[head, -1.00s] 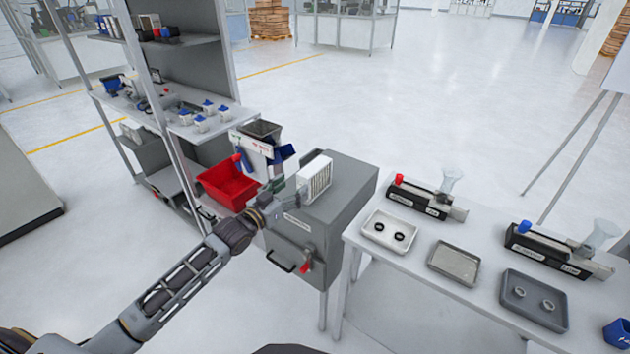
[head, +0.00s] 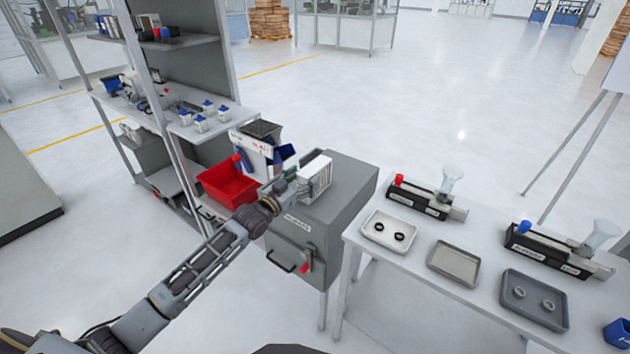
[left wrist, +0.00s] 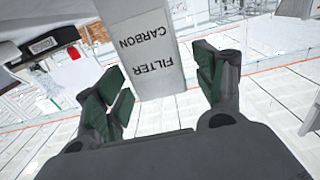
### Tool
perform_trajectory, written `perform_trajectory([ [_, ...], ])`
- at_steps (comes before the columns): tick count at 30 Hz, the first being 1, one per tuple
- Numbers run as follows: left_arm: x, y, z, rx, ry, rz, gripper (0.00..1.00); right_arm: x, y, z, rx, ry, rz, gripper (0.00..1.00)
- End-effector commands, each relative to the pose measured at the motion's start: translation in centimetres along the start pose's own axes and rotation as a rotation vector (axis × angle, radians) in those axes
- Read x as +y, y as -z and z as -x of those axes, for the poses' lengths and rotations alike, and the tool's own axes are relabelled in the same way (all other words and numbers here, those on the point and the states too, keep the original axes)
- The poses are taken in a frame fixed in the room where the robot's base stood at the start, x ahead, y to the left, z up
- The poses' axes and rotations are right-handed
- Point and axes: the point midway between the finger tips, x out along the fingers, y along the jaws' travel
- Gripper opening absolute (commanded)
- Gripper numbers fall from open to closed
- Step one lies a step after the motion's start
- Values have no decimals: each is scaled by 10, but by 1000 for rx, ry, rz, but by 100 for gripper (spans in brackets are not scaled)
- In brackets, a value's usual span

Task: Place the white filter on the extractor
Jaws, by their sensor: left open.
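The white filter (head: 315,174) stands upright at the left part of the grey extractor's (head: 345,200) top. The head view does not show clearly whether its base touches the top. My left gripper (head: 294,187) is at its left side. In the left wrist view, the filter (left wrist: 145,60) shows the printed words "CARBON FILTER" and reaches in between the fingers of my left gripper (left wrist: 163,95). The fingers are spread, with gaps to the filter on both sides. The extractor has a red knob and a dark handle on its front. My right gripper is not in view.
A red bin (head: 228,183) and blue and white items stand left of the extractor beside a grey shelf rack (head: 178,75). A white table (head: 400,275) with trays and two black devices is to the right. The extractor's right top is bare.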

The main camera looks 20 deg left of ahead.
Motion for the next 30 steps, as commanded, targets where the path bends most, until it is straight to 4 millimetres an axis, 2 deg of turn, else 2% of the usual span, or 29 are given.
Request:
perform_trajectory([
  [14, 0, 0, -3, 0, 0, 0, 70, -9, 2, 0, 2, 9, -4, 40],
  [20, 0, 1, -14, 1, 0, 0, 70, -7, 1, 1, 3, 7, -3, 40],
  [30, 0, 1, -39, 1, 0, 1, 70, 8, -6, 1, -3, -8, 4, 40],
])
